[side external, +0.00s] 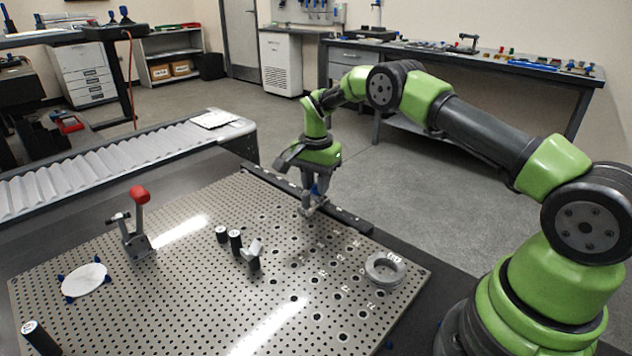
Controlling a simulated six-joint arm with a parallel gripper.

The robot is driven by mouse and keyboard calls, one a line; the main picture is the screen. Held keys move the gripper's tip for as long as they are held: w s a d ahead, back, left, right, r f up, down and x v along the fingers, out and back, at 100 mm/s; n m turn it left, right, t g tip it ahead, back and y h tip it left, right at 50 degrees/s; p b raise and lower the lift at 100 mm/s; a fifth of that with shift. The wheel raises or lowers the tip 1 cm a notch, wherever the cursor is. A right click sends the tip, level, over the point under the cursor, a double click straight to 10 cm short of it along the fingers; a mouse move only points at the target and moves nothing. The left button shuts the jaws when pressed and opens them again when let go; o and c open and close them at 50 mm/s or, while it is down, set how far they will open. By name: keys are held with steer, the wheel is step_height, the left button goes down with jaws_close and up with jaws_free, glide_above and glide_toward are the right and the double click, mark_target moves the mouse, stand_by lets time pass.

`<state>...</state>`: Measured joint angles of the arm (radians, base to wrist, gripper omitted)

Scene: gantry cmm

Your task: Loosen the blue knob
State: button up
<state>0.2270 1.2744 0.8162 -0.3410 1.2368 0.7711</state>
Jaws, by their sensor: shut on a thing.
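My gripper (312,207) points down near the far right edge of the perforated metal plate (180,300). Its jaws are shut on a small blue knob (316,190), of which only a bit of blue shows between the fingers. The grey part under the knob is mostly hidden by the fingers, so I cannot tell how the knob sits on it.
A red-handled clamp (138,222) stands upright on the plate's left side. A white disc (84,280) with small blue pieces around it lies nearby. Several black cylinders (235,240) stand mid-plate. A grey ring (384,269) sits at right. A dark rail (310,200) runs along the far edge.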

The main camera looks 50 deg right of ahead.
steer(key=o, duration=0.9)
steer(key=shift+o, duration=0.2)
step_height(320, 180, up, 10)
